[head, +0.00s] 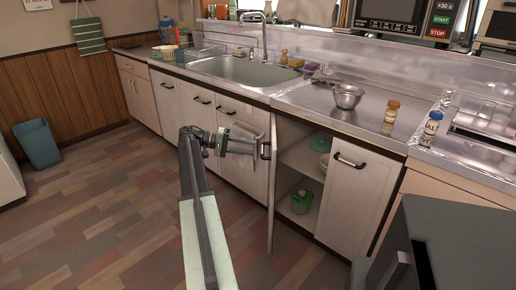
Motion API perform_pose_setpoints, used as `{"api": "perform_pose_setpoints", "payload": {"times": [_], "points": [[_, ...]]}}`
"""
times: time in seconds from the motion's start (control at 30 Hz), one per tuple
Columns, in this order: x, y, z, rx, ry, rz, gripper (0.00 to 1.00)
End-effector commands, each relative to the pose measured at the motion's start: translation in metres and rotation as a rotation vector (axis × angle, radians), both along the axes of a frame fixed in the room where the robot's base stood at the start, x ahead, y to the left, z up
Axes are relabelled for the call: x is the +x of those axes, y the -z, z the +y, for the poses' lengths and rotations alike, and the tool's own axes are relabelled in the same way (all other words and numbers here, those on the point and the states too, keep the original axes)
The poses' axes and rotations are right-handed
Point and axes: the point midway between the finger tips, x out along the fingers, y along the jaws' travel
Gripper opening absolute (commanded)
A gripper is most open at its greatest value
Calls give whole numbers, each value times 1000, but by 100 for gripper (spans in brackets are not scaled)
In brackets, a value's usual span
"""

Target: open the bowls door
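A white cabinet door (271,200) under the counter stands swung outward and shows nearly edge-on. I take it to be the bowls door. Its dark handle (266,151) is near the top, on the left side of the door. My gripper (257,147) reaches from the left to this handle and appears to be at it. The fingers are small and partly blend with the pale doors behind, so I cannot tell whether they close around the handle. Inside the open cabinet are pale green and white dishes (324,161) on a shelf and a green container (301,201) below.
A closed white door (356,193) with a dark handle is right of the opening. More closed fronts (200,122) run to the left. A dark grey appliance (455,245) stands at the front right. A teal bin (38,144) is far left. The wooden floor at left is clear.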

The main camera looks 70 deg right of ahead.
Motion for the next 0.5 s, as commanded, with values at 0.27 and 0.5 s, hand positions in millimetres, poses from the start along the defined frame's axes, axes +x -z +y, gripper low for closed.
{"api": "perform_pose_setpoints", "payload": {"times": [0.27, 0.5], "points": [[19, -4, 6, 0, 0, 0, 34], [47, 10, 29, 37, -67, -50, 0]]}}
